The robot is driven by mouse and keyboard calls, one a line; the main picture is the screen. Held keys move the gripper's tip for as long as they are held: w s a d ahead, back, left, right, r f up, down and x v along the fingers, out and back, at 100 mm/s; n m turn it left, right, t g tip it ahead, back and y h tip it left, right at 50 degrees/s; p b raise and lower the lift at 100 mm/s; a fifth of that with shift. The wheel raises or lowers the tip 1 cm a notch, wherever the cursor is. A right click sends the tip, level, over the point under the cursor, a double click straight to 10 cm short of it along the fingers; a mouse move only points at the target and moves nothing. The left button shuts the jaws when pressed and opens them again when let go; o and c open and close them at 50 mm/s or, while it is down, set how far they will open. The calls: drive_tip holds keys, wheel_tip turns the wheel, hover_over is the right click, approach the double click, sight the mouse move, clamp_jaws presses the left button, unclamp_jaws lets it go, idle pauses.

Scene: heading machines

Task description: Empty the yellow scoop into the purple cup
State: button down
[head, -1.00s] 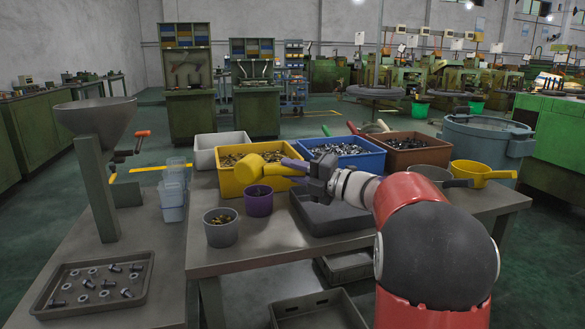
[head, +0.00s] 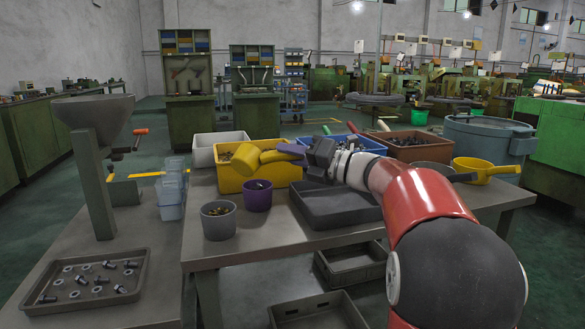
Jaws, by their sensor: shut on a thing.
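My gripper (head: 302,155) is shut on the yellow scoop (head: 246,158) by its handle. The scoop's bowl hangs in the air, tilted, in front of the yellow bin and above and slightly left of the purple cup. I cannot see into the bowl. The purple cup (head: 257,198) stands upright on the grey table, with small dark and brassy pieces showing inside its rim. The scoop and the cup look apart.
A grey cup (head: 219,224) of small parts stands left of the purple cup. A dark tray (head: 335,212) lies to the right. A yellow bin (head: 287,176), a blue bin (head: 369,144) and a brown bin (head: 424,152) stand behind.

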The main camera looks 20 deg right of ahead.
drive_tip(key=r+n+b, duration=0.1)
drive_tip(key=n+b, duration=0.1)
drive_tip(key=n, duration=0.2)
drive_tip(key=s+a+r+n+b, duration=0.1)
drive_tip(key=n+b, duration=0.2)
drive_tip(key=n, duration=0.1)
drive_tip(key=s+a+r+n+g+b, duration=0.1)
drive_tip(key=r+n+b, duration=0.1)
drive_tip(key=n+b, duration=0.1)
drive_tip(key=shift+s+a+n, duration=0.25)
drive_tip(key=shift+n, duration=0.55)
drive_tip(key=shift+d, duration=0.1)
